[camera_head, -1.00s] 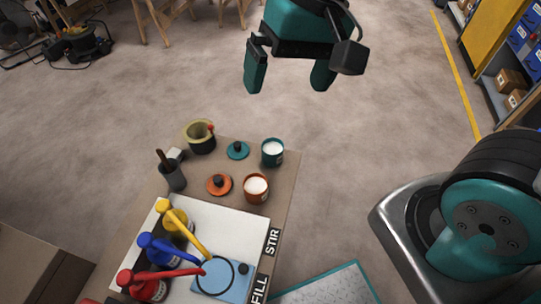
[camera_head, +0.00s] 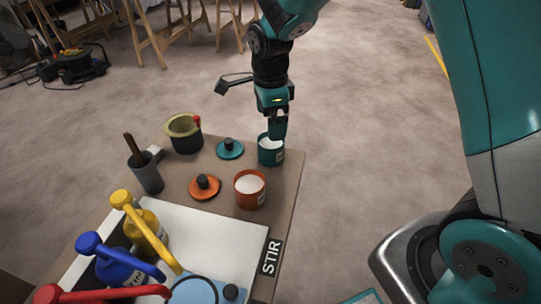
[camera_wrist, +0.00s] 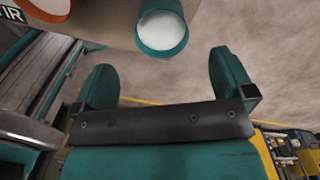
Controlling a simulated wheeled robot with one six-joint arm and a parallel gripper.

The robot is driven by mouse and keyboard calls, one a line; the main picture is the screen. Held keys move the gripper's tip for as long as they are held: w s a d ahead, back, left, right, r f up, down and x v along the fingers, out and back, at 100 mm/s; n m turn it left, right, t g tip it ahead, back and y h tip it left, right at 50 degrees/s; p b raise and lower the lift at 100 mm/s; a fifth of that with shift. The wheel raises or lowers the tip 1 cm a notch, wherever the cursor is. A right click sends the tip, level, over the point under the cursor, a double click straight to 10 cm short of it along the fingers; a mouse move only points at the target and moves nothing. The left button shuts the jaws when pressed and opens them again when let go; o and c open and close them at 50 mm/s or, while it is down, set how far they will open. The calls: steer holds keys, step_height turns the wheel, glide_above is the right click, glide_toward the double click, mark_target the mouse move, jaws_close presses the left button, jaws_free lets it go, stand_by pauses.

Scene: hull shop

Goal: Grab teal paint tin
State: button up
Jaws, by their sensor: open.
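The teal paint tin (camera_head: 270,153) stands open at the far right corner of the bench, with white paint inside. In the wrist view the teal tin (camera_wrist: 162,38) is at the top middle, beyond and between the fingers. My gripper (camera_head: 278,128) is open and empty, pointing down at the tin in the head view, where it covers part of the tin's rim. The wrist view shows both teal fingers of my gripper (camera_wrist: 164,80) spread apart. I cannot tell whether a finger touches the tin.
An orange tin (camera_head: 250,192) stands in front of the teal tin. A teal lid (camera_head: 230,151) and an orange lid (camera_head: 204,188) lie to the left. A dark pot (camera_head: 184,136) and a grey cup (camera_head: 146,176) stand farther left. Pump bottles (camera_head: 143,232) stand at the front.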

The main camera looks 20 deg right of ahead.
mark_target(271, 147)
step_height(271, 147, down, 10)
steer(key=shift+r+b, duration=0.2)
steer(key=shift+b, duration=0.95)
steer(key=shift+c, duration=0.5)
steer(key=shift+r, duration=0.1)
steer(key=c, duration=1)
